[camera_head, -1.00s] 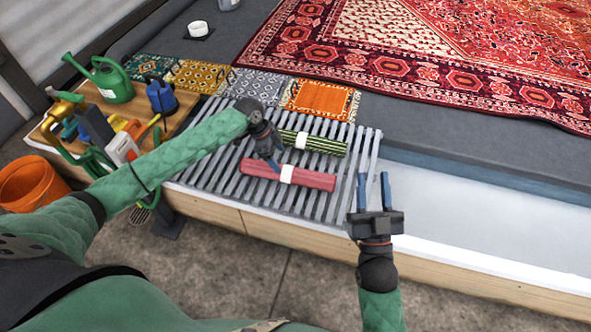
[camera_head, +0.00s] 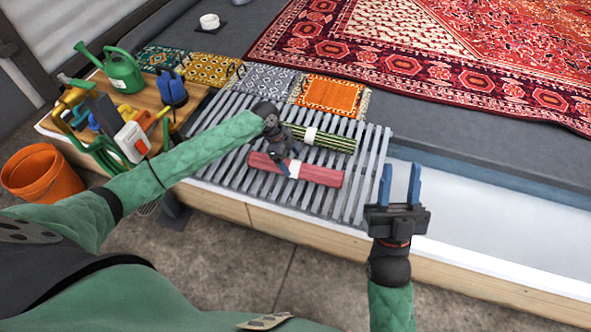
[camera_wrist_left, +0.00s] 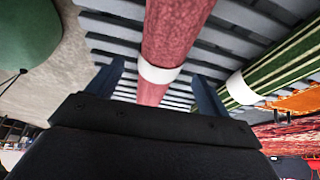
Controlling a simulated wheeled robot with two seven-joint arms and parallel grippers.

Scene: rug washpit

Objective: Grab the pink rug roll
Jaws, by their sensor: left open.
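The pink rug roll (camera_head: 322,175) with a white band lies on the grey slatted rack (camera_head: 226,168). My left gripper (camera_head: 284,169) is over the roll, beside its band, and covers part of it. In the left wrist view, the pink roll (camera_wrist_left: 176,32) runs between the two spread fingers (camera_wrist_left: 158,84), with the white band near fingertip level. The jaws are open, and I cannot tell whether a finger touches the roll. My right gripper (camera_head: 400,186) is open and empty at the rack's right end.
A green striped roll (camera_head: 334,143) lies just behind the pink one; it also shows in the left wrist view (camera_wrist_left: 270,68). Small rugs (camera_head: 331,95) lie behind the rack. A wooden board (camera_head: 143,97) with watering can (camera_head: 122,70) and tools stands left. An orange bucket (camera_head: 42,176) is on the floor.

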